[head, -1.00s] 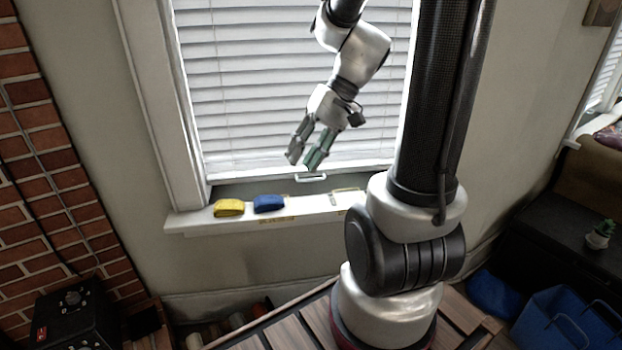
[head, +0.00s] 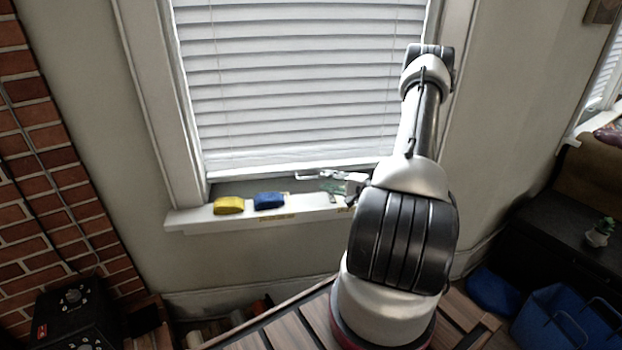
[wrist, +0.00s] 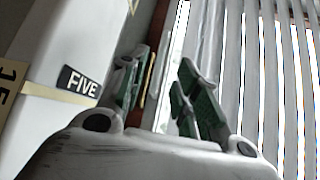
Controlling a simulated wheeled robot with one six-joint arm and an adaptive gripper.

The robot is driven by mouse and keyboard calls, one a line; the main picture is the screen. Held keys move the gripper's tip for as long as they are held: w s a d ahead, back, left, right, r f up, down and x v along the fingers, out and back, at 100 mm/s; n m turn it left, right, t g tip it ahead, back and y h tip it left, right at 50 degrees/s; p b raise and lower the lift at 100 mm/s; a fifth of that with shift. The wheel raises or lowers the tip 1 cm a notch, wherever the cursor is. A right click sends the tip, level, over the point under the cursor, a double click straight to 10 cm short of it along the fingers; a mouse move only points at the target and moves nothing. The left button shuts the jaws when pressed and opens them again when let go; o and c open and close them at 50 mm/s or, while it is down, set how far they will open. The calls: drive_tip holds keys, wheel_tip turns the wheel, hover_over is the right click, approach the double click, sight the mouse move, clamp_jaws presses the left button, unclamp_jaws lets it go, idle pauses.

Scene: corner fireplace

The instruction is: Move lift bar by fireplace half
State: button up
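The lift bar (head: 308,176) is a small pale handle on the bottom rail of the blind-covered window, above the sill. In the head view my gripper (head: 325,182) is low at the window, just to the right of the bar, with its fingers pointing left. In the wrist view the two green-grey fingers of my gripper (wrist: 161,62) stand apart with a gap between them. A thin pale strip shows between the fingers, but I cannot tell whether it is the lift bar. Contact with the bar cannot be made out.
A yellow block (head: 229,205) and a blue block (head: 269,201) sit on the white sill (head: 200,222), left of my gripper. A "FIVE" label (wrist: 80,83) is on the sill close by. A brick fireplace wall (head: 30,170) stands at left.

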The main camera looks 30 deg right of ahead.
sight(311, 177)
drive_tip(key=x, duration=0.7)
drive_tip(key=shift+w+a, duration=0.1)
drive_tip(key=shift+w, duration=0.05)
clamp_jaws()
